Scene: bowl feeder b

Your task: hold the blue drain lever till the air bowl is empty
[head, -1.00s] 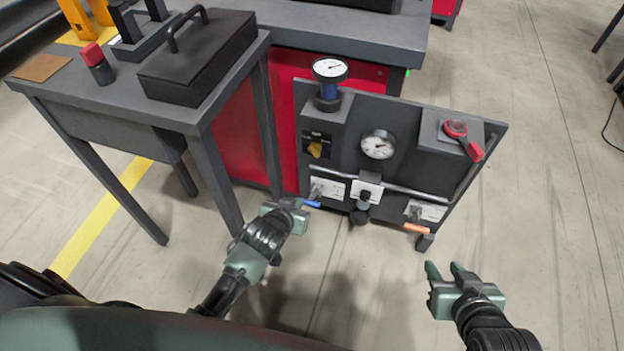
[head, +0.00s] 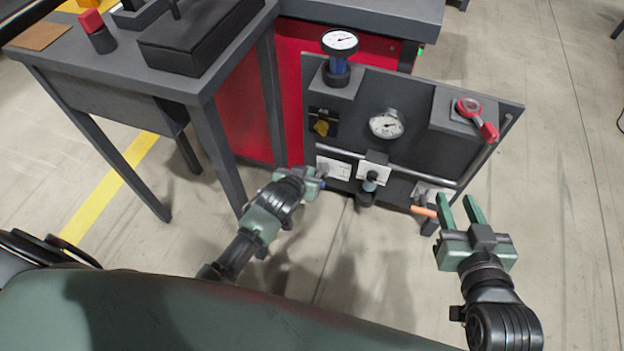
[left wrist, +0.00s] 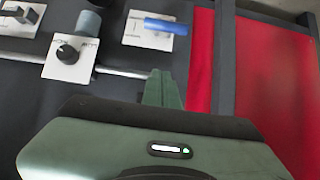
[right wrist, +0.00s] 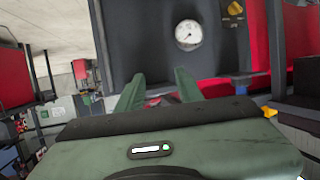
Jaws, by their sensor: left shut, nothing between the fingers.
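The blue drain lever (left wrist: 165,27) lies across a white plate in the left wrist view. In the head view only a small piece of the lever (head: 322,185) shows beside my left gripper (head: 314,180). That gripper is shut and empty; in the left wrist view its fingertips (left wrist: 163,75) appear below the lever with a gap. A small bluish bowl-like part (head: 370,182) hangs at the panel's lower middle; I cannot tell whether it is the air bowl or what it holds. My right gripper (head: 461,208) is open and empty, beside the orange lever (head: 423,211).
The dark panel (head: 415,155) carries a round gauge (head: 386,124), a blue-bodied gauge unit (head: 339,55), a yellow knob (head: 321,128) and a red-handled valve (head: 478,117). A grey table (head: 120,75) stands left of it. The floor in front is open.

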